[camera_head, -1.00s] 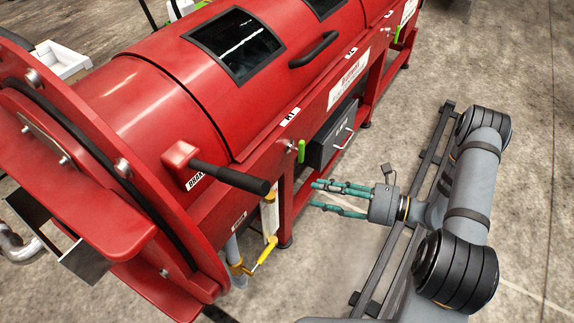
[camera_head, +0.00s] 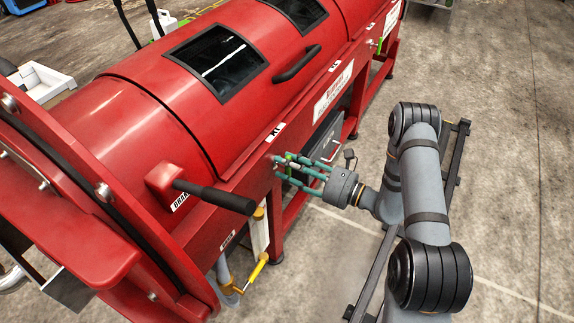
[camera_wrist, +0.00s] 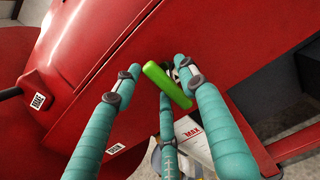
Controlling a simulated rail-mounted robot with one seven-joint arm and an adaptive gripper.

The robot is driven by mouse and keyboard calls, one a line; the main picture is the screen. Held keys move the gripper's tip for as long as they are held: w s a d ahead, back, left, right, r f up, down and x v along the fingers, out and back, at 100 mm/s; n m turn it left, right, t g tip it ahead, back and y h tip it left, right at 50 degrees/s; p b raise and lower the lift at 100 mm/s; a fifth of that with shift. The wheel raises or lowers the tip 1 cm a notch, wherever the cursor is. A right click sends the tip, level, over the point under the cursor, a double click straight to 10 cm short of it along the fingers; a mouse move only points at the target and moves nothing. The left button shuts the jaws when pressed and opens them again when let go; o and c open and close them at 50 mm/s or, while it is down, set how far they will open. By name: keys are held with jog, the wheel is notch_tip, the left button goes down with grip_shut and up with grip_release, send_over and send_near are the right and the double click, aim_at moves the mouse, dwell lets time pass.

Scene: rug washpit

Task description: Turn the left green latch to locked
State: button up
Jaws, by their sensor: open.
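The left green latch (camera_head: 290,157) is on the red machine's front side, just below the "K1" label (camera_head: 275,132). My fingers partly hide it in the head view. In the wrist view the latch (camera_wrist: 168,85) is a bright green bar, lying diagonally from upper left to lower right, with its dark pivot near its upper end. My gripper (camera_head: 281,169) has teal fingers and is open, reaching toward the machine. In the wrist view its fingers (camera_wrist: 157,82) are spread around the latch, and I cannot tell whether any touches it.
A black-gripped brake lever (camera_head: 215,196) sticks out to the left of my gripper. A yellow-handled valve (camera_head: 255,270) is below it. Open concrete floor (camera_head: 490,150) lies to the right.

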jog(key=shift+w+a, duration=0.1)
jog(key=shift+a, duration=0.15)
jog(key=shift+c, duration=0.7)
grip_shut()
